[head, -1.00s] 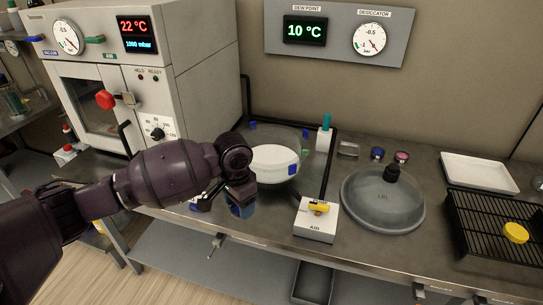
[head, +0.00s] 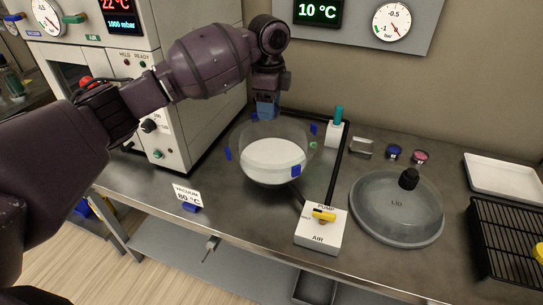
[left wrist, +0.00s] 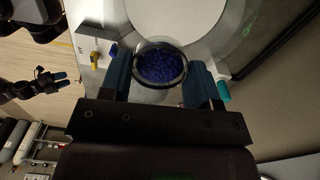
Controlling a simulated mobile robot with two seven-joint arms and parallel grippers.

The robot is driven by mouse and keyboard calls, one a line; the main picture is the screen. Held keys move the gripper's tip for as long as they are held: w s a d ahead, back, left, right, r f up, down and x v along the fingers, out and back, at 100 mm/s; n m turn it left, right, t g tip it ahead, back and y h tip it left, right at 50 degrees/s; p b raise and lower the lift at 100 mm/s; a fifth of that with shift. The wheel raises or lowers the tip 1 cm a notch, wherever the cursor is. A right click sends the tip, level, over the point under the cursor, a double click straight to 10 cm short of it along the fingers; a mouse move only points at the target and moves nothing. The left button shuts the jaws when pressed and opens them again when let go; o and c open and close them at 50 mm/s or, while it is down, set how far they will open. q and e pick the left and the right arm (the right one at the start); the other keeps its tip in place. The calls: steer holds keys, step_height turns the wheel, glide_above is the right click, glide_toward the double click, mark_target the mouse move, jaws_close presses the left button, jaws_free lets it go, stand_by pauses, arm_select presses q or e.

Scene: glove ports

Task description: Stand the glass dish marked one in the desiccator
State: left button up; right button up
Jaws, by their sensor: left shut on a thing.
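My left gripper (head: 267,108) is shut on a small round glass dish (left wrist: 160,66) filled with blue granules, seen between the two fingers in the left wrist view. No number on the dish can be read. The gripper points down over the back of the desiccator bowl (head: 240,135), a clear glass bowl with a white plate (head: 272,158) in it. The plate also shows beyond the dish in the left wrist view (left wrist: 175,15). The dish appears above the plate; its exact height cannot be told. My right gripper (left wrist: 58,77) shows small at the left of the wrist view; its jaw state is unclear.
The desiccator lid (head: 390,208) lies on the bench right of the bowl. The pump valve block (head: 321,230) with a yellow handle stands in front, and a teal-topped block (head: 335,132) behind. A white tray (head: 505,178) and black rack (head: 505,235) are at the right.

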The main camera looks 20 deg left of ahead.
arm_select(q)
step_height(320, 180, down, 10)
steer(key=shift+f+b, duration=0.25)
steer(key=shift+b, duration=0.45)
steer(key=shift+f, duration=0.6)
step_height(320, 180, down, 5)
steer(key=shift+f+b, duration=0.15)
steer(key=shift+b, duration=0.45)
steer(key=o, duration=0.9)
